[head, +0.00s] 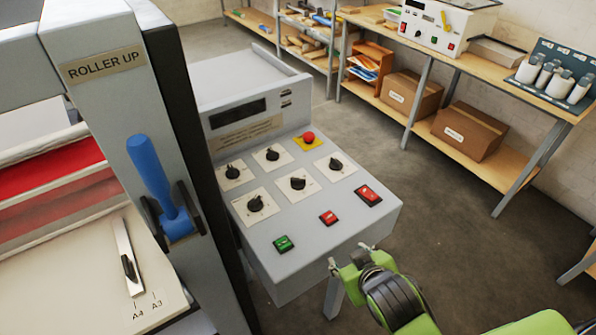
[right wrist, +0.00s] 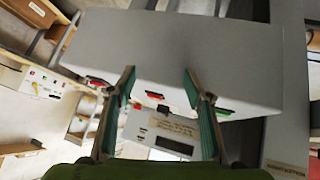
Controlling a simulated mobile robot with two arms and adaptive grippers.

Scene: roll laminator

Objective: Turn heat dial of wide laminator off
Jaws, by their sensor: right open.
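The wide laminator's grey control panel (head: 345,210) stands in the middle of the head view. It carries several black dials on white plates, including an upper-left dial (head: 232,171), a centre dial (head: 298,183) and a lower-left dial (head: 256,204). Their labels are too small to read, so I cannot tell which is the heat dial. My right gripper (head: 352,257) is open and empty just off the panel's front edge, apart from the dials.
A red emergency button (head: 309,138), a green switch (head: 284,243) and two red switches (head: 328,217) share the panel. A blue lever (head: 158,185) stands left, beside the roller. A workbench with boxes (head: 470,130) is at the back right. Floor between is clear.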

